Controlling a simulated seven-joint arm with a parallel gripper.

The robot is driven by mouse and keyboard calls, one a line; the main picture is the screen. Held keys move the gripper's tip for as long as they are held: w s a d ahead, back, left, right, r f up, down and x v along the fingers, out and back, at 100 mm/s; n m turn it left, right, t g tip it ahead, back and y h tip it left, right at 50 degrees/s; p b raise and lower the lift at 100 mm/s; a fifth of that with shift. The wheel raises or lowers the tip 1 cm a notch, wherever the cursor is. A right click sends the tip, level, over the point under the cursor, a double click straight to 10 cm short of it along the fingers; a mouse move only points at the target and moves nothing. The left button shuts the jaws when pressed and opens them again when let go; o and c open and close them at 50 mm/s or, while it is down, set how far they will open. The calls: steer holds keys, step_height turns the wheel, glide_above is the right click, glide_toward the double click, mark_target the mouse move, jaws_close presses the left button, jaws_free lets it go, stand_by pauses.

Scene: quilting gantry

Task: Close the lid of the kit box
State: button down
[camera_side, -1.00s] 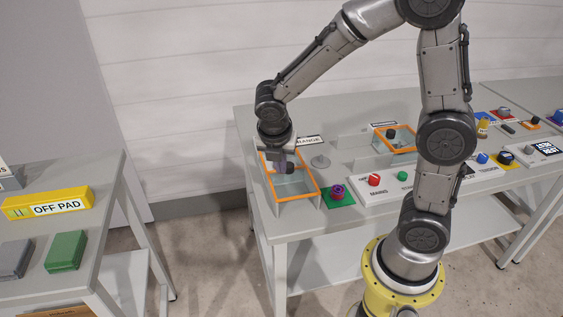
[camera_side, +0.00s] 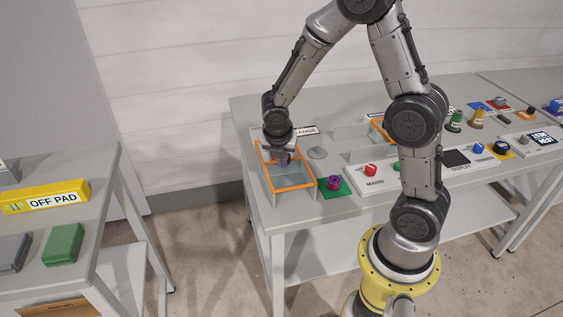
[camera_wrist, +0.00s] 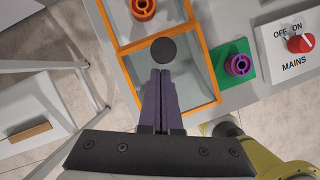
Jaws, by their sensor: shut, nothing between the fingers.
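No open lid shows clearly, and I cannot tell which container is the kit box. A clear-walled box with an orange rim (camera_side: 297,186) stands at the left end of the long table; the wrist view shows its rim and cross divider (camera_wrist: 165,36). My gripper (camera_wrist: 161,72) is shut over this box, its purple fingers together and empty. It also shows in the side view (camera_side: 284,160). A round black piece (camera_wrist: 164,51) shows just beyond the fingertips; whether they touch is unclear. A second orange-rimmed box (camera_side: 377,131) is partly hidden behind my arm.
A purple spool (camera_wrist: 238,65) stands on a green pad beside the box. An orange spool (camera_wrist: 143,7) shows near the far compartment. The MAINS panel with its red knob (camera_side: 370,170) is to the right. A side table at left holds a green block (camera_side: 63,244).

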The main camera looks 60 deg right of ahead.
steer(key=shift+w+d, duration=0.1)
steer(key=w+d, duration=0.9)
steer(key=shift+w+d, duration=0.1)
steer(key=shift+d, duration=0.05)
